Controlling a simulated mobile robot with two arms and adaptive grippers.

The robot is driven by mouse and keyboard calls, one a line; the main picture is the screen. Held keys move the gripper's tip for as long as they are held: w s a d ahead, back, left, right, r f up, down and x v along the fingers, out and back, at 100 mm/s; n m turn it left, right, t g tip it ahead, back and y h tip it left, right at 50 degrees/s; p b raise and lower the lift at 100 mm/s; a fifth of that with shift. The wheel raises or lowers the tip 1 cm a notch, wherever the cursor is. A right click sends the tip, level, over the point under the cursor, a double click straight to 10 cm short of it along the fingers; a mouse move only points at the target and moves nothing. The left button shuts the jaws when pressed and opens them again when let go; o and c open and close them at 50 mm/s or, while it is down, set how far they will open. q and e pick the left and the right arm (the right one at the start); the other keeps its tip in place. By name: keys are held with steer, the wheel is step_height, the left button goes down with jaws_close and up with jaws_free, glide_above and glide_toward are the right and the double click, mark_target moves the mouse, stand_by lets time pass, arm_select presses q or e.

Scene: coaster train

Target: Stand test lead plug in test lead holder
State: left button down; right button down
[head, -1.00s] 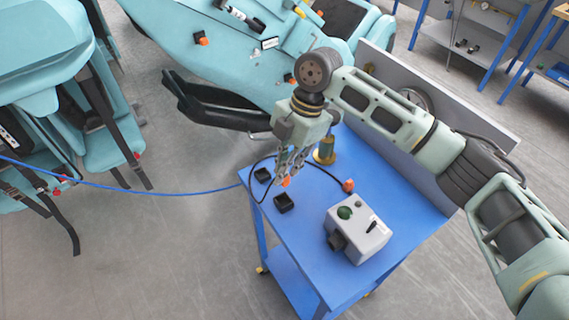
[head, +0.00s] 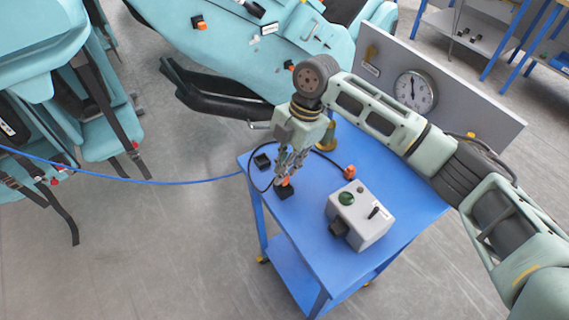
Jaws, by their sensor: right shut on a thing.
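My right gripper (head: 284,174) points down over the blue cart and is shut on the orange test lead plug (head: 285,183). Only a small orange tip shows between the fingers. A square black holder (head: 284,193) lies on the cart top directly below the plug and partly behind it. The plug overlaps the holder in the picture; I cannot tell whether it is inside it or just above. A second square black holder (head: 262,162) is farther back to the left. My left gripper is not in view.
A grey control box (head: 362,216) stands on the blue cart (head: 315,248), right of the holders. An orange cable end (head: 350,172) lies behind it, with a black cable looping left. A brass-coloured post (head: 327,141) stands behind the gripper. A grey panel with a gauge (head: 415,92) rises at the back.

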stand_by(1.0)
steer(key=shift+p, duration=0.85)
stand_by(0.5)
steer(key=shift+f+b, duration=0.7)
steer(key=shift+f, duration=0.9)
stand_by(0.5)
steer(key=c, duration=1.7)
jaws_free()
steer(key=v, duration=1.2)
